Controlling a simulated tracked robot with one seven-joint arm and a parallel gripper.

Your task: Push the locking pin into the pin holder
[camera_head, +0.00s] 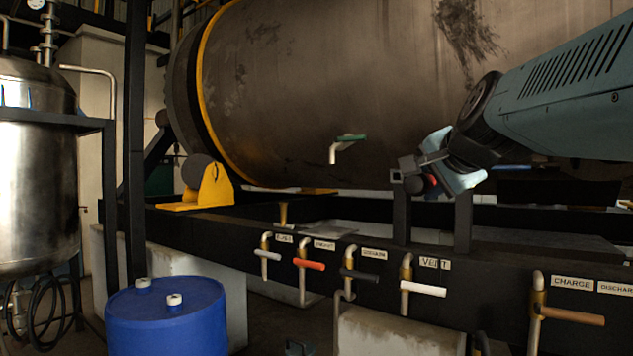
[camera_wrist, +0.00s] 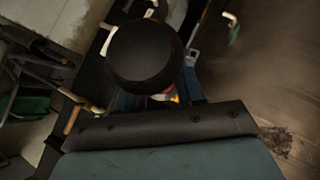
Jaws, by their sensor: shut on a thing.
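My gripper (camera_head: 440,176) is at the right of the head view, beside the large tank and at the top of a dark two-post stand (camera_head: 402,215). It is shut on a small dark part with a red end (camera_head: 432,180), which looks like the locking pin. A dark bracket (camera_head: 408,165) sits at the fingertips on the left post; it may be the pin holder. The jaws hide most of the pin, and I cannot tell how far it is in.
A dark beam below carries several valve handles, among them a red one (camera_head: 310,265) and a white one (camera_head: 423,289). The large tank (camera_head: 300,90) stands close behind my gripper. A blue drum (camera_head: 167,320) is at lower left, with a steel vessel (camera_head: 35,180) at far left.

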